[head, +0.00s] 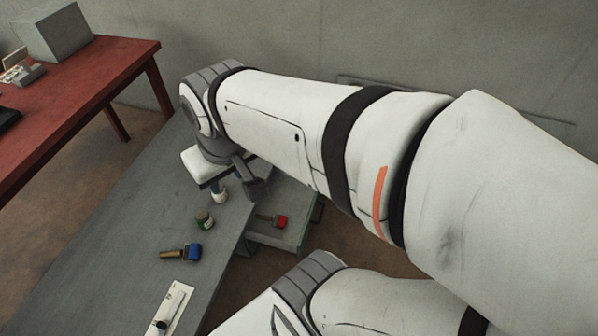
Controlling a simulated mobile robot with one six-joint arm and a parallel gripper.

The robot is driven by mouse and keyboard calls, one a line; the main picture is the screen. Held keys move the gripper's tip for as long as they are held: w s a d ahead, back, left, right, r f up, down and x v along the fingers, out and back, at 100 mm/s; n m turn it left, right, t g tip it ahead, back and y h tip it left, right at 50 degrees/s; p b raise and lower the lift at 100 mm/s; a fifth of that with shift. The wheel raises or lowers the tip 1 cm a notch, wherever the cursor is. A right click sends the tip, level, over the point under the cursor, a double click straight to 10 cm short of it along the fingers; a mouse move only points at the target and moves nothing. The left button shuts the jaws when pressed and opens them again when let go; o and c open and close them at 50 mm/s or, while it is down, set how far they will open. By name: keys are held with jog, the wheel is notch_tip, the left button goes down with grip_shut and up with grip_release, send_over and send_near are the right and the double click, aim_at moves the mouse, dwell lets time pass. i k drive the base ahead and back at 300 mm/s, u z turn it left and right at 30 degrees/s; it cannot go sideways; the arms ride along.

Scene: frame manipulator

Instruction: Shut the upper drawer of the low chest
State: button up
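The low chest (130,235) is grey, and its long top runs diagonally across the lower left of the head view. A grey drawer (292,208) stands pulled out from its right side. A brush with a red head and a wooden handle (272,219) lies in it. My gripper (252,188) is over the chest's right edge, close to the open drawer's left end. My arm hides part of the drawer and most of the gripper. I cannot tell whether the fingers touch the drawer or whether they are open.
On the chest top are a small white and blue container (219,193), a green can (204,219), a blue-headed brush (183,253) and a white plate with a dark lever (174,306). A red table (90,75) holding a grey box (55,32) stands at upper left.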

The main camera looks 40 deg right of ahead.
aim_at(288, 197)
jog(key=z, duration=0.25)
jog(key=k, duration=1.55)
jog(key=z, duration=0.7)
jog(key=i, duration=1.05)
jog(key=u, duration=0.05)
